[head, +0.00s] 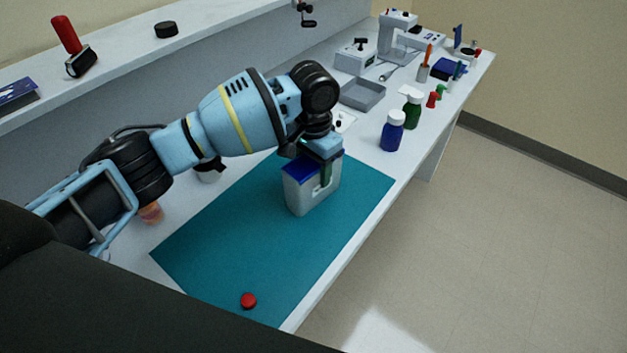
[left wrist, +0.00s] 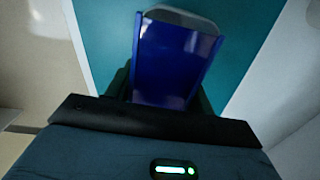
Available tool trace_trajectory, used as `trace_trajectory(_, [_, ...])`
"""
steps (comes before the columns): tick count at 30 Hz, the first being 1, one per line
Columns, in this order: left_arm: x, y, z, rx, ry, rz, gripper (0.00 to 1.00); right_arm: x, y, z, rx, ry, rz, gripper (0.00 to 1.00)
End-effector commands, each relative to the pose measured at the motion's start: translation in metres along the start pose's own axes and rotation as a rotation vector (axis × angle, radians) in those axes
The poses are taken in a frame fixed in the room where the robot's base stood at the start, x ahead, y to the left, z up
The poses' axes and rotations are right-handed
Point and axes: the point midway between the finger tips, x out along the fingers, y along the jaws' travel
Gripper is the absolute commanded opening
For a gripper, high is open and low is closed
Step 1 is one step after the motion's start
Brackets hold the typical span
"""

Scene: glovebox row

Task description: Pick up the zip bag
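A pale grey, box-shaped thing with a blue top (head: 298,196) stands upright on the teal mat, under my left gripper. It is the likeliest zip bag, though I cannot tell for sure. My left gripper (head: 325,165) points down over it, one dark finger in front of its near side. In the left wrist view the blue top (left wrist: 175,62) lies between the two dark fingers (left wrist: 162,92). They are close beside it on both sides; I cannot tell whether they press on it. My right gripper is not in view.
The teal mat (head: 235,243) is mostly clear, with a red cap (head: 248,301) near its front corner. A blue bottle (head: 392,131), a green bottle (head: 412,112) and a grey tray (head: 363,93) stand beyond it. A raised shelf (head: 215,38) runs along the back.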

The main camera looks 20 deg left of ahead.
Motion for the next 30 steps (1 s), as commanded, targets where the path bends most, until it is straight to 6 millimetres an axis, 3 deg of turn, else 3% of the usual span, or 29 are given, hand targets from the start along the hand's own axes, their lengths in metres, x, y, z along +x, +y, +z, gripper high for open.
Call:
trace_trajectory(1, [0.0, 0.0, 0.0, 0.0, 0.0, 0.0, 0.46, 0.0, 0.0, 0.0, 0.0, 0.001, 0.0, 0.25])
trace_trajectory(6, [0.0, 0.0, 0.0, 0.0, 0.0, 0.0, 0.24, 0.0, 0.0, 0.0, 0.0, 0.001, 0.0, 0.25])
trace_trajectory(17, [-0.005, 0.0, 0.0, 0.0, 0.001, 0.0, 0.24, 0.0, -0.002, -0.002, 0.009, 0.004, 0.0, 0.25])
trace_trajectory(28, [-0.038, 0.0, -0.001, -0.001, 0.002, 0.0, 0.24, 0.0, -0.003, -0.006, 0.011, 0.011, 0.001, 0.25])
trace_trajectory(30, [-0.037, 0.009, 0.002, 0.002, 0.001, 0.001, 0.24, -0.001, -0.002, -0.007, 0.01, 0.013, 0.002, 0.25])
